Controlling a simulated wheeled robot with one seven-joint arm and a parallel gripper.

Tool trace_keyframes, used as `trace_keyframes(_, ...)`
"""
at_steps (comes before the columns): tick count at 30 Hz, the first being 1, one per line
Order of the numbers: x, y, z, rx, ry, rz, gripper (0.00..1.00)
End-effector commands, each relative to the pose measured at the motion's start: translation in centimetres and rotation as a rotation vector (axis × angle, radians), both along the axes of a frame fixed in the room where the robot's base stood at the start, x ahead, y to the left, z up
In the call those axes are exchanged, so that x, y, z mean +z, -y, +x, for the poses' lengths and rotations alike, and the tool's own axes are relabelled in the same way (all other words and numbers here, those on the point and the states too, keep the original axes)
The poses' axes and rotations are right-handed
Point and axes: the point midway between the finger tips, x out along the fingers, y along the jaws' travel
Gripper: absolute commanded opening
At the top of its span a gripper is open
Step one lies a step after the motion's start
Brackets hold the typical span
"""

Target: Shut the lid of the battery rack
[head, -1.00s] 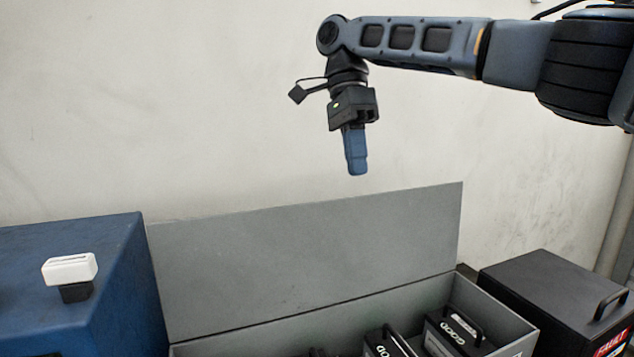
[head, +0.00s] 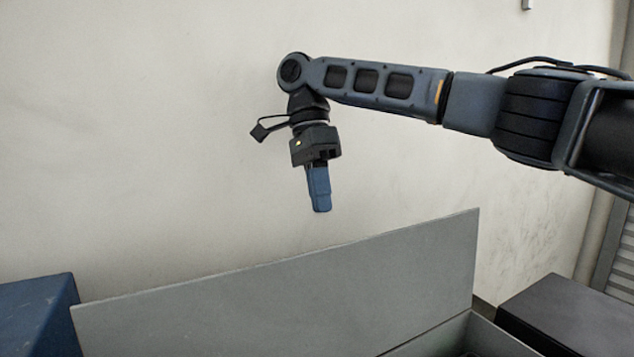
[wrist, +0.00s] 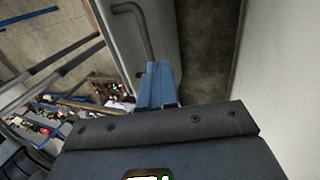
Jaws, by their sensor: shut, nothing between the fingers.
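The battery rack (head: 450,340) is a grey box low in the head view, and only its back right part shows. Its grey lid (head: 290,297) stands raised along the back, tilted up in front of the wall. My gripper (head: 322,209) points down above the lid's top edge, apart from it, with its blue fingers shut and empty. In the wrist view the shut blue fingers (wrist: 158,85) show at the centre. The rack's inside is mostly out of view.
A blue cabinet (head: 35,315) stands at the left and a black case (head: 568,315) at the right. A pale wall (head: 130,140) rises behind the lid. The space above the lid is clear around my gripper.

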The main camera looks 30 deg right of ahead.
Motion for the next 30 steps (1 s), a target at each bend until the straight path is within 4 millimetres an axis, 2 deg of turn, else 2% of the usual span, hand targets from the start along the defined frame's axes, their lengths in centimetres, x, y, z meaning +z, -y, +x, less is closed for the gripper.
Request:
trace_keyframes(1,-1.0,0.0,-0.4,0.001,-0.002,0.004,0.00)
trace_keyframes(6,-3.4,0.0,-1.2,0.000,-0.001,0.002,0.00)
trace_keyframes(12,-4.9,0.0,-1.7,0.000,0.001,0.001,0.00)
trace_keyframes(30,-5.2,0.0,-1.5,0.000,0.035,0.001,0.00)
